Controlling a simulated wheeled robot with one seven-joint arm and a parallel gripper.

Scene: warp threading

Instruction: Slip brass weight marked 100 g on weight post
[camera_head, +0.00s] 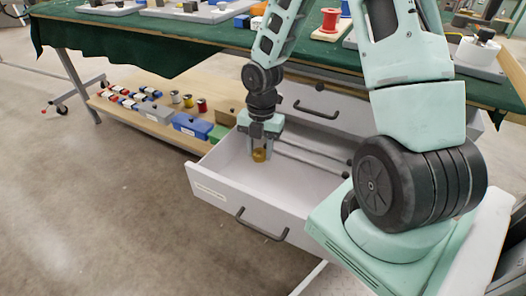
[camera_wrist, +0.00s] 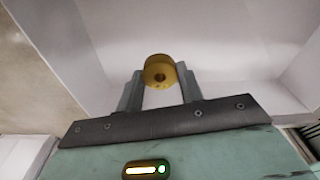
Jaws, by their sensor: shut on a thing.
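A brass weight (camera_head: 259,155) is held between the fingertips of my gripper (camera_head: 260,150), inside the open drawer. In the wrist view the round brass weight (camera_wrist: 159,70) sits between the two fingers of my gripper (camera_wrist: 160,76), which touch its sides. Its mark cannot be read. Whether the weight touches the drawer floor cannot be told. I cannot make out a weight post for certain; a small post-like part may be hidden by my arm.
The open grey drawer (camera_head: 235,208) surrounds the gripper with its walls. Above is a table with a green cloth (camera_head: 110,50) and a red spool (camera_head: 329,22). A lower wooden shelf (camera_head: 130,107) holds blue boxes (camera_head: 192,125) and spools. The floor at left is clear.

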